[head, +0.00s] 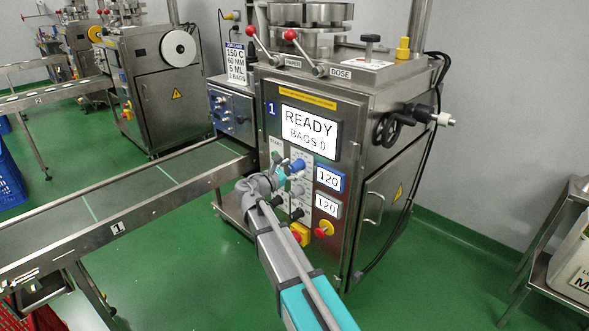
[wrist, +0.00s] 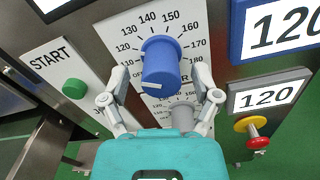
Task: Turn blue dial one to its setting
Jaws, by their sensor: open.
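In the head view the dial (head: 296,166) is just right of my gripper (head: 280,176). The blue-framed display (wrist: 278,28) reads 120. A card (head: 236,62) on the machine reads 150 C, 60 MM, 5 ML and bags.
A grey dial (wrist: 183,115) sits just below the blue one. A grey-framed display (wrist: 268,95) reads 120. A green START button (wrist: 75,88) is at left, a red and yellow knob (wrist: 257,140) at lower right. The conveyor (head: 130,195) runs left of the machine; its screen (head: 308,130) reads READY, BAGS 0.

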